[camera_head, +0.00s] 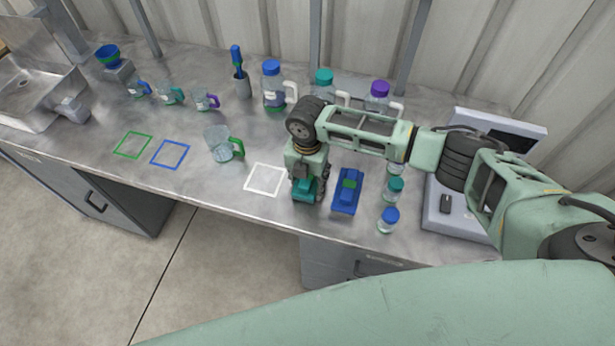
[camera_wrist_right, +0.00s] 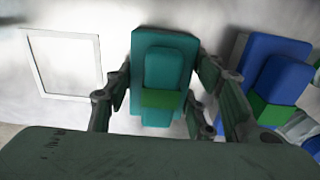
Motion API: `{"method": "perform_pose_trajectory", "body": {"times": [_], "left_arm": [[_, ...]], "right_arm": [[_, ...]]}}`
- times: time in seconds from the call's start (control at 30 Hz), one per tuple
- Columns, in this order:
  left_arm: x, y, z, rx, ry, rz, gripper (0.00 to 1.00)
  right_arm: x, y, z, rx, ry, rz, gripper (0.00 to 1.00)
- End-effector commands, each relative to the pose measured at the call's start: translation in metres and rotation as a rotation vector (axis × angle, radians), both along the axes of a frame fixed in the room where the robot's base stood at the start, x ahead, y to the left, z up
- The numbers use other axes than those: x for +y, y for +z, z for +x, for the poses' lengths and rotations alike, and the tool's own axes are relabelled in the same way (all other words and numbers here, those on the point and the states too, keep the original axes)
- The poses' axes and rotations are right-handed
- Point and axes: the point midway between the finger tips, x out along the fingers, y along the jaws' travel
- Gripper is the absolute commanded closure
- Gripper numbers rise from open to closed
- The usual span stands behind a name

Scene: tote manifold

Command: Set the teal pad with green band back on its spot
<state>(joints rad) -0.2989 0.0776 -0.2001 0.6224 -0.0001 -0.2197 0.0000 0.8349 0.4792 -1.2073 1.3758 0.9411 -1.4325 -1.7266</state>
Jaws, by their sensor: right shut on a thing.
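The teal pad with a green band (camera_wrist_right: 163,75) lies between the two fingers of my right gripper (camera_wrist_right: 155,98) in the right wrist view. The fingers are shut on its sides. In the head view the teal pad (camera_head: 305,192) shows below my right gripper (camera_head: 307,180), at or just above the bench top; I cannot tell if it touches. A white square outline (camera_head: 265,180) is just left of it, empty, and also shows in the wrist view (camera_wrist_right: 64,64). My left gripper is not in view.
A blue pad with a green band (camera_head: 346,190) lies close to the right. Small capped jars (camera_head: 389,219) stand beyond it. A glass beaker with a green handle (camera_head: 221,143) stands left of the white square. Green (camera_head: 132,144) and blue (camera_head: 170,154) outlines are empty. Larger bottles (camera_head: 272,87) stand behind.

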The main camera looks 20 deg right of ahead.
Motion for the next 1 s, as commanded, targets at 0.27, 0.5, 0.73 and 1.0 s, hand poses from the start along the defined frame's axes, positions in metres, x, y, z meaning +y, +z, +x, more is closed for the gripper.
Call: {"method": "perform_pose_trajectory", "body": {"times": [0.27, 0.5, 0.73, 1.0], "left_arm": [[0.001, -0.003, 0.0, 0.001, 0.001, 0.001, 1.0], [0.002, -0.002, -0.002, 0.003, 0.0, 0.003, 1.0], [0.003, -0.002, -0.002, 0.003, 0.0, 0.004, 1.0], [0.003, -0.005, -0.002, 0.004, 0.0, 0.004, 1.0]], "right_arm": [[0.0, -0.003, 0.0, 0.0, 0.0, 0.0, 0.71], [0.0, -0.003, 0.0, 0.0, 0.0, 0.0, 0.32], [0.0, -0.003, 0.0, 0.0, 0.0, 0.0, 0.31], [0.001, 0.013, 0.002, -0.003, 0.0, 0.003, 0.31]]}}
